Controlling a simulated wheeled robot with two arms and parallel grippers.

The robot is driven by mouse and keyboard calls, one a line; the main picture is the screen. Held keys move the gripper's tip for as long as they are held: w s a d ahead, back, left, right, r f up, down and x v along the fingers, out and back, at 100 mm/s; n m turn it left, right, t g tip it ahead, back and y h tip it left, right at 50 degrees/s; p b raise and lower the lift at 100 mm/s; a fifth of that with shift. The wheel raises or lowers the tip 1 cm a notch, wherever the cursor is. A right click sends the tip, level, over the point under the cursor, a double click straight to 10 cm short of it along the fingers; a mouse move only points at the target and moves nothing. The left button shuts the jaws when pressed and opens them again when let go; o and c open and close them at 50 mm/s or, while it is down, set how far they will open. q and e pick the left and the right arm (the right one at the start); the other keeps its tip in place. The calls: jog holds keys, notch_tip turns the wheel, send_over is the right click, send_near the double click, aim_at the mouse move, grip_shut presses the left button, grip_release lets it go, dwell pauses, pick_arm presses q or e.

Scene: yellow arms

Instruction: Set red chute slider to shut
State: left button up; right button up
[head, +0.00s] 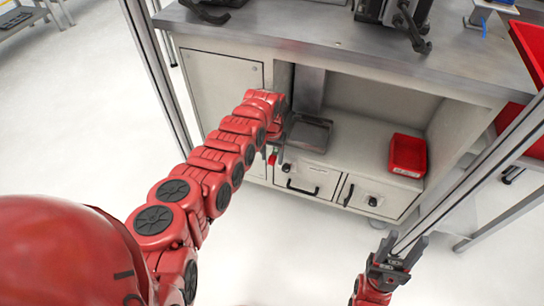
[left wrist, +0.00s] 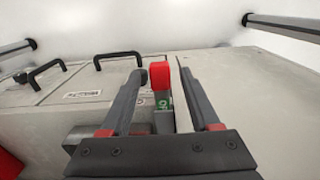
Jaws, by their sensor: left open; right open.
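The red chute slider knob (head: 272,158) shows at the front of the cabinet, just below my left gripper (head: 277,143) in the head view. In the left wrist view the red knob (left wrist: 159,74) stands between the two open fingers of my left gripper (left wrist: 158,70), nearer the left finger. I cannot tell whether either finger touches it. A green label with white letters, partly hidden, shows just below the knob. The grey metal chute (head: 310,88) comes down inside the cabinet above a grey tray (head: 308,134). My right gripper (head: 403,246) is open and empty, in front of the cabinet.
A red bin (head: 407,154) sits on the cabinet's shelf at the right. Two drawers with black handles (head: 302,188) are below the shelf. The grey worktop (head: 330,33) overhangs the opening. A thin post stands at each side. The floor in front is clear.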

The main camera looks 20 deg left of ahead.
pick_arm(q)
notch_tip(320, 180, up, 12)
jog(key=p, duration=0.3)
jog(key=shift+p, duration=0.3)
jog(key=shift+f, duration=0.15)
jog(key=shift+c, duration=0.3)
